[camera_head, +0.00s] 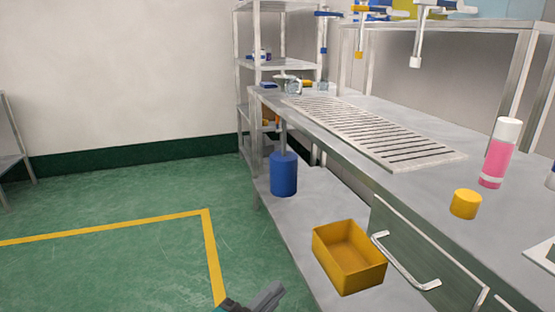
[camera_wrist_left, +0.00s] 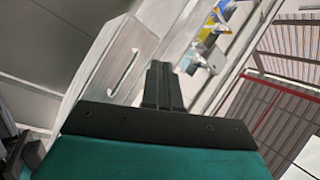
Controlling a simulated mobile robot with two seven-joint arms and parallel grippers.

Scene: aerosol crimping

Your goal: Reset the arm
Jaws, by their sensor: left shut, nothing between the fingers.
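My left gripper (camera_head: 266,297) shows at the bottom edge of the head view, over the green floor and left of the workbench. Its dark fingers are together, with nothing between them. In the left wrist view the shut fingers (camera_wrist_left: 163,86) point up the picture, clear of any object. My right gripper is in neither view.
The metal workbench (camera_head: 375,112) runs along the right, with a slotted grate, a pink bottle (camera_head: 499,153) and a yellow cap (camera_head: 465,204) on top. An open yellow bin (camera_head: 348,257) and a blue cylinder (camera_head: 283,174) stand lower. Open floor (camera_head: 110,215) lies left.

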